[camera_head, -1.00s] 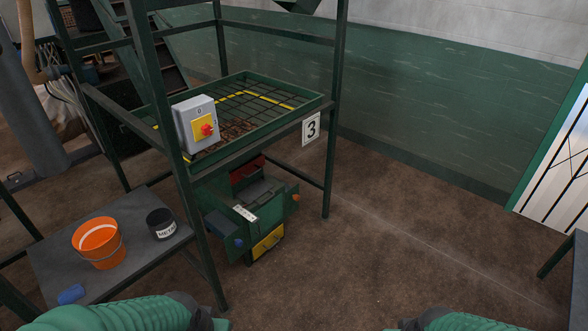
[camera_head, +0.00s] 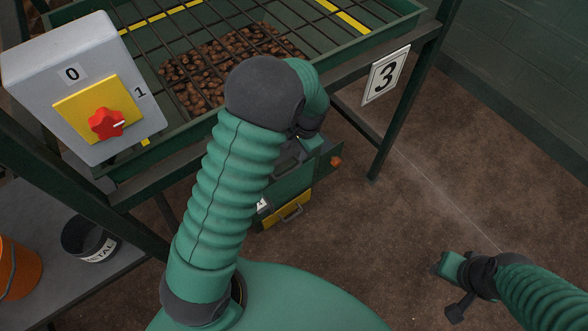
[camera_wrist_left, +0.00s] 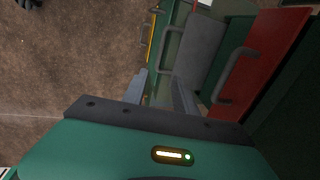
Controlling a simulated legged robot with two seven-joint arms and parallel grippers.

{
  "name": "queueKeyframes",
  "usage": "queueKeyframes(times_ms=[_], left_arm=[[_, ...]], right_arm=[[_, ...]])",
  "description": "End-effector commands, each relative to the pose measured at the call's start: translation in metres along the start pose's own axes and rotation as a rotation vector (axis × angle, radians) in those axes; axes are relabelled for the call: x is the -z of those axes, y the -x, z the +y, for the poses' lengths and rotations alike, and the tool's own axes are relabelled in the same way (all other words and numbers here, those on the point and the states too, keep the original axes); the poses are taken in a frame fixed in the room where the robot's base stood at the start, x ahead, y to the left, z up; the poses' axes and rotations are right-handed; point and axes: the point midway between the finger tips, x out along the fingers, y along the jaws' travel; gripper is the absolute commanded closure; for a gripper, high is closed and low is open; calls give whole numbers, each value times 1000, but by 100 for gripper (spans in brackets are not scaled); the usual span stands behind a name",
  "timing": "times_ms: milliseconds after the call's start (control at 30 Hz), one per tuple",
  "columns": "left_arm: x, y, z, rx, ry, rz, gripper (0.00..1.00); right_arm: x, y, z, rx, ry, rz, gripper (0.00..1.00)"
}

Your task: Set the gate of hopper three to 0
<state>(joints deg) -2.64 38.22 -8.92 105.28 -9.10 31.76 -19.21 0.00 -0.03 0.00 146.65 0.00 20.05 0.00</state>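The hopper three tray (camera_head: 180,145) is a green frame with a dark grid over brown lumps, with a "3" sign (camera_head: 385,75) on its right. A grey switch box (camera_head: 60,45) at the left carries a red knob (camera_head: 106,123) on a yellow plate, marked 0 above and 1 at right. The knob's white mark points right, towards 1. Below the hopper, a green unit (camera_head: 290,185) has handled panels; a red one (camera_wrist_left: 265,65) shows in the wrist view. My left gripper (camera_wrist_left: 160,88) is open and empty, facing these panels.
A dark frame post (camera_head: 405,105) stands under the sign. The brown floor (camera_head: 400,215) to the right is clear.

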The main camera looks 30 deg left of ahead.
Motion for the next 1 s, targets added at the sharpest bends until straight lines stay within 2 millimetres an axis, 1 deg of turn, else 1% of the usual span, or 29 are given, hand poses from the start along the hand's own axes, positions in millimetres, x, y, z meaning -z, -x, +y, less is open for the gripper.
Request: queueKeyframes(times_ms=[33,300,400,500,633,900,933,1000], left_arm=[[-1,-17,1,-2,0,-5,66],[0,-92,0,-7,2,-6,66],[-1,-116,-1,-7,3,-6,66],[0,-133,-1,-6,2,-4,66],[0,-145,-1,-6,2,-3,66],[1,-146,-1,-5,2,-2,66],[1,-146,-1,-5,2,-2,67],[1,-146,-1,-6,2,-2,76]], right_arm=[[-2,-6,0,0,0,-1,64],[-7,-26,0,0,0,-1,64],[-8,-33,0,0,0,-1,64],[-9,-37,0,0,0,-1,64],[-10,-39,0,0,0,-1,64],[-10,-39,0,0,0,-1,64],[-10,-39,0,0,0,-1,64],[-10,-39,0,0,0,-1,64]])
